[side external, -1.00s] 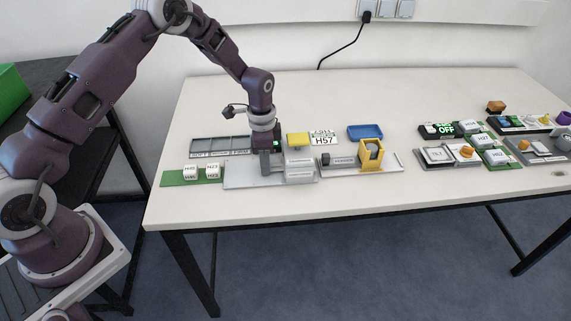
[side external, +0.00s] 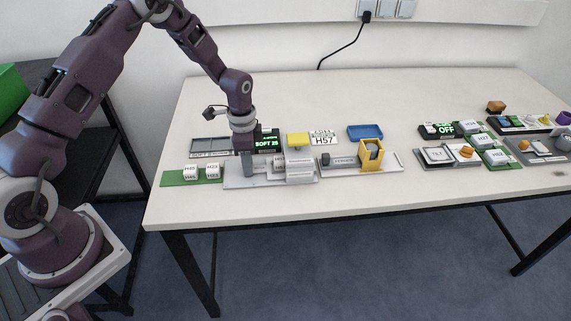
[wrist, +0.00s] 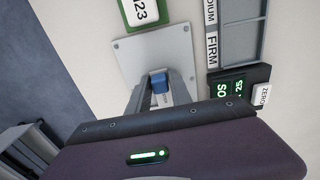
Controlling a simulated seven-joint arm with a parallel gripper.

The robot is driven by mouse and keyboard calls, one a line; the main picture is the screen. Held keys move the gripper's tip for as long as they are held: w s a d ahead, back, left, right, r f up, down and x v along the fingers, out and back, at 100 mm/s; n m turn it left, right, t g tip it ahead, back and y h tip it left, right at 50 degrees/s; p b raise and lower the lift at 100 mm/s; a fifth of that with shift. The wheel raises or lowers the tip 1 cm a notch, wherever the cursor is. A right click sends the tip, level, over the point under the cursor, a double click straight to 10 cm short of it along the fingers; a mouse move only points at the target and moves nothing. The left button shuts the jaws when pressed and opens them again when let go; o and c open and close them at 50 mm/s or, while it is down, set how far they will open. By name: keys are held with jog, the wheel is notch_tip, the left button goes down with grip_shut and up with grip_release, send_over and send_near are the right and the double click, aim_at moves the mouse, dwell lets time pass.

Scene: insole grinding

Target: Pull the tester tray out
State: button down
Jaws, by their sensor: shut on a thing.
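The tester (side external: 300,172) is a grey block on a light grey base plate (side external: 234,181), left of the table's middle. Its flat grey tray (side external: 276,174) sticks out of the block's left side over the plate. My gripper (side external: 247,172) points down at the tray's left end, low over the plate. The fingers and wrist hide most of the tray there. A black display (side external: 267,140) behind the tester shows green text reading SOFT 25.
A green mat (side external: 175,179) with white labelled blocks (side external: 212,171) lies just left of the plate. A grey sorting rack (side external: 208,146) stands behind. A yellow holder (side external: 371,154) and a blue tray (side external: 365,131) are to the right. The table's front is clear.

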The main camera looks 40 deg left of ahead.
aim_at(234, 172)
jog(key=shift+s+a, duration=1.35)
jog(key=shift+a, duration=0.05)
jog(key=c, duration=1.4)
grip_release()
jog(key=shift+s+a, duration=0.1)
notch_tip(234, 172, up, 7)
